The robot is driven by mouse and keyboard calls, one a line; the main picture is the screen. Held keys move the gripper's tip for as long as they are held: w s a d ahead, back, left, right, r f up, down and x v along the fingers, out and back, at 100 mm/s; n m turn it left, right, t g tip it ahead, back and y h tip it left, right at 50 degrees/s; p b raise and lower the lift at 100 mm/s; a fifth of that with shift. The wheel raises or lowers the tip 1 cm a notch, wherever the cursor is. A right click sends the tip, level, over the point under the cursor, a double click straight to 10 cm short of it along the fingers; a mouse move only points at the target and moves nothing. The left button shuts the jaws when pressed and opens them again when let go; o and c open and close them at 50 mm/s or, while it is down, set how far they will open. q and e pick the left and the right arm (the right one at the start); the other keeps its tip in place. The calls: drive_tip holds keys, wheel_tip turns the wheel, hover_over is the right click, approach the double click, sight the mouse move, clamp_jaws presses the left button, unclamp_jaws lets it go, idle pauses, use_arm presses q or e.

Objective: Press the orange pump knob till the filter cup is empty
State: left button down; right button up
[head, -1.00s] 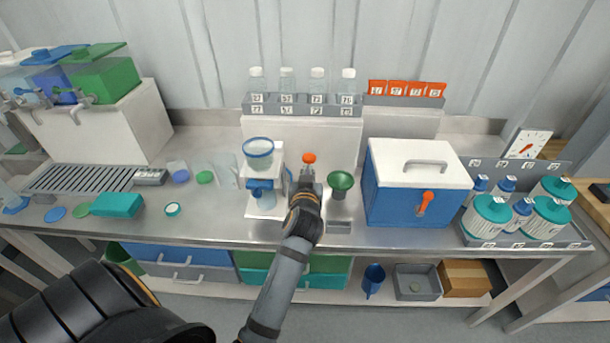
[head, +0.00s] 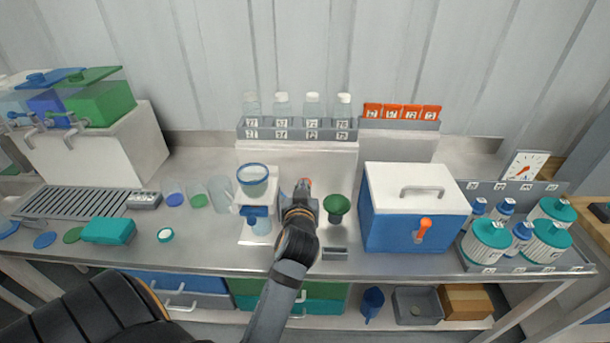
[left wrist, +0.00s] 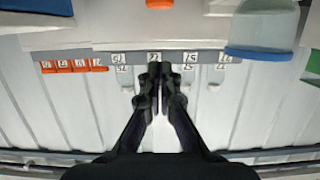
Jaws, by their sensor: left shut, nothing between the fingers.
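The orange pump knob (head: 305,183) stands beside the filter stand; my left gripper (head: 301,194) partly covers it in the head view. In the left wrist view the knob (left wrist: 160,3) is cut by the top edge. My left gripper is shut with nothing in it, its fingertips (left wrist: 159,70) together; I cannot tell whether it touches the knob. The clear, blue-rimmed filter cup (head: 253,182) sits upright on the white stand, left of the gripper, above a blue fitting and clear vessel (head: 260,226). I cannot tell its liquid level. My right gripper is not in view.
A green funnel (head: 336,205) stands just right of the gripper. A blue box with a white lid (head: 415,188) is farther right. A rack (head: 296,132) of capped bottles stands behind. Beakers (head: 219,193) are left of the stand.

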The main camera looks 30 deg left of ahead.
use_arm(q)
drive_tip(key=p, duration=0.4)
hover_over(305, 178)
drive_tip(key=s+d, duration=0.2)
drive_tip(key=s, duration=0.1)
drive_tip(key=shift+s+a+f, duration=0.1)
drive_tip(key=shift+s+f, duration=0.05)
drive_tip(key=shift+f, duration=0.8)
wheel_tip(305, 178, down, 3)
drive_tip(key=shift+f, duration=0.1)
drive_tip(key=shift+s+f, duration=0.1)
drive_tip(key=shift+f, duration=0.55)
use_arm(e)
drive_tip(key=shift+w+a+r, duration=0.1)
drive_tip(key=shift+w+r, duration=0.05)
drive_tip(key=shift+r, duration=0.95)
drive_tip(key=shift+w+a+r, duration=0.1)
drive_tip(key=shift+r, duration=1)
use_arm(q)
drive_tip(key=f+b, duration=0.4)
drive_tip(key=shift+s+d+f+b, duration=0.1)
drive_tip(key=shift+d+f+b, duration=0.1)
drive_tip(key=shift+f+b, duration=0.1)
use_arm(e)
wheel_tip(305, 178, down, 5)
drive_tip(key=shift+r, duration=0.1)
